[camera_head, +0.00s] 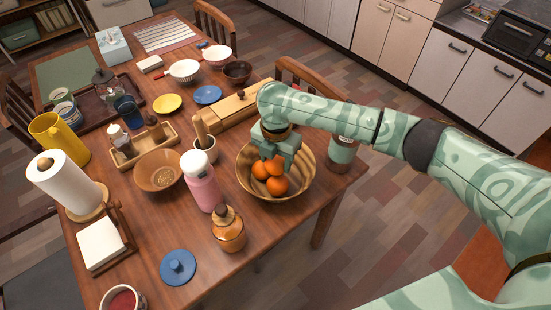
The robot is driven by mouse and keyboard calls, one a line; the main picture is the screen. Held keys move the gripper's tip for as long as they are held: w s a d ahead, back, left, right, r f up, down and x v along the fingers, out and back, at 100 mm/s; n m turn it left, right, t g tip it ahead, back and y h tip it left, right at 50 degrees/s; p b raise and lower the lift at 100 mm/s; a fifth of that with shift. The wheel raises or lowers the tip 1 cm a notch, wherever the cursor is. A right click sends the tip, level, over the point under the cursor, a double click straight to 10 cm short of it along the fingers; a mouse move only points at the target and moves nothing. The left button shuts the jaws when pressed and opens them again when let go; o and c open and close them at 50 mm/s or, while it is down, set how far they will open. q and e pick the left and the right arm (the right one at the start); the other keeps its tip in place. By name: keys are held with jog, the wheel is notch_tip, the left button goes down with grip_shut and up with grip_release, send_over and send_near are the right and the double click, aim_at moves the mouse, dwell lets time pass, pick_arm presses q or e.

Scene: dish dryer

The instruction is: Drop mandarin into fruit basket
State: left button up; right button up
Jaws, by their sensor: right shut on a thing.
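The fruit basket (304,182) is a round, tan bowl near the right edge of the wooden table. Several orange mandarins show close together within its outline: one at the left (260,171), one at the front (277,186) and one just under my gripper (274,166). My right gripper (275,156) points down over the basket and is shut on the mandarin under its fingers. The fingers partly cover that mandarin, and I cannot tell whether it touches the others. My left gripper is not in view.
A pink bottle (203,184) and an amber jar (228,231) stand left of the basket. A mortar (206,150) and wooden box (225,108) are behind it. A green canister (343,150) stands at its right. Other dishes crowd the table's left.

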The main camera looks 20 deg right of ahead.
aim_at(276, 159)
jog(key=shift+f, duration=0.1)
jog(key=o, duration=1)
jog(key=shift+f, duration=0.15)
pick_arm(q)
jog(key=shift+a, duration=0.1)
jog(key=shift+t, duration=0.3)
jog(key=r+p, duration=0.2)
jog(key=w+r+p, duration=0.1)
jog(key=p, duration=0.1)
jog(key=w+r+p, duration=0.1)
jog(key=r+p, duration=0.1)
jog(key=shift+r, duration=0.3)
pick_arm(e)
notch_tip(276, 159, up, 13)
jog(key=shift+f, duration=0.2)
